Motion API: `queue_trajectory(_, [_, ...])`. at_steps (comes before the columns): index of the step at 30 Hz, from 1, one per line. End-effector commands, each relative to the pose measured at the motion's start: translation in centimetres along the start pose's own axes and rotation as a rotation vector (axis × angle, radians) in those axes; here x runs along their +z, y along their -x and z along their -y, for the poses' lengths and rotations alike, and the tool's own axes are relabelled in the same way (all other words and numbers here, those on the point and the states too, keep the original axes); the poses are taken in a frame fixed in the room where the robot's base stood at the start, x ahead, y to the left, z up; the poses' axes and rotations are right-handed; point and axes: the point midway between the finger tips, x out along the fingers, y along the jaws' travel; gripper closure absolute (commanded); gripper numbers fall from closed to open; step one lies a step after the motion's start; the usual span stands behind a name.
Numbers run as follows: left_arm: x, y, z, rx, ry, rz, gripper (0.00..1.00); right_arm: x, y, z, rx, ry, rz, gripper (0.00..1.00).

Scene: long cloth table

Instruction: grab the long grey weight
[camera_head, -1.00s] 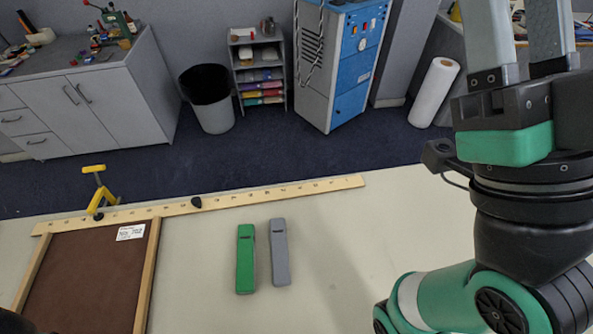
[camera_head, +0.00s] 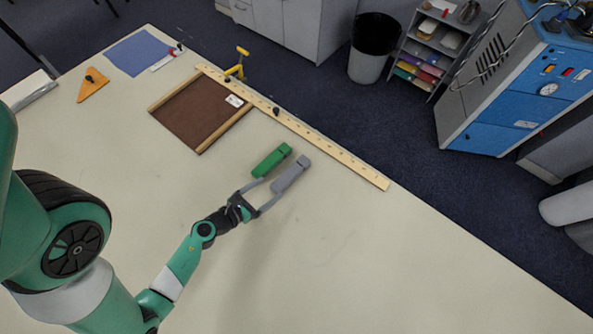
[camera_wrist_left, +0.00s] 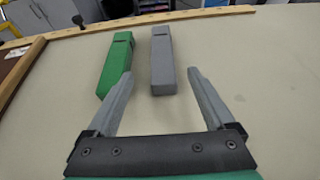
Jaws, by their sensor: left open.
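The long grey weight (camera_head: 291,174) lies on the cloth table beside a green weight (camera_head: 272,160), to the right of it. In the left wrist view the grey weight (camera_wrist_left: 163,62) lies ahead, between the lines of my two fingers, and the green weight (camera_wrist_left: 116,64) is just left, close to the left fingertip. My left gripper (camera_head: 262,194) is open and empty, with its fingertips at the near ends of the weights. The left wrist view shows the open fingers (camera_wrist_left: 160,84) with the near end of the grey weight at about fingertip level. My right gripper is not in view.
A wooden ruler (camera_head: 330,151) runs along the table's far edge beyond the weights. A brown framed board (camera_head: 195,115) lies to the left, with a yellow clamp (camera_head: 237,66) behind it. An orange triangle (camera_head: 92,86) and blue sheet (camera_head: 138,53) are farther left. The near right table is clear.

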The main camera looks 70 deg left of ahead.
Motion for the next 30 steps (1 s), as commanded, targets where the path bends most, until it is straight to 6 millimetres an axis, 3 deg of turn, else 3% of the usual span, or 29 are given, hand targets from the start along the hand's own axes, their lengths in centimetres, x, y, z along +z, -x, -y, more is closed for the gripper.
queue_trajectory(9, [0.1,-5.6,0.1,-0.003,-0.002,0.004,0.12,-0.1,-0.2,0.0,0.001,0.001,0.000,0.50])
queue_trajectory(17, [0.1,-6.8,0.1,-0.002,-0.001,0.004,0.12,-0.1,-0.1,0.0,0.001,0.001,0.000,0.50])
queue_trajectory(24, [0.1,-10.8,0.3,-0.003,-0.002,0.006,0.12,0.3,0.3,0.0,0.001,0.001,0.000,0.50])
queue_trajectory(30, [0.2,-11.4,0.3,-0.001,0.000,0.004,0.12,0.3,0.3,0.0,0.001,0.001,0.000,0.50])
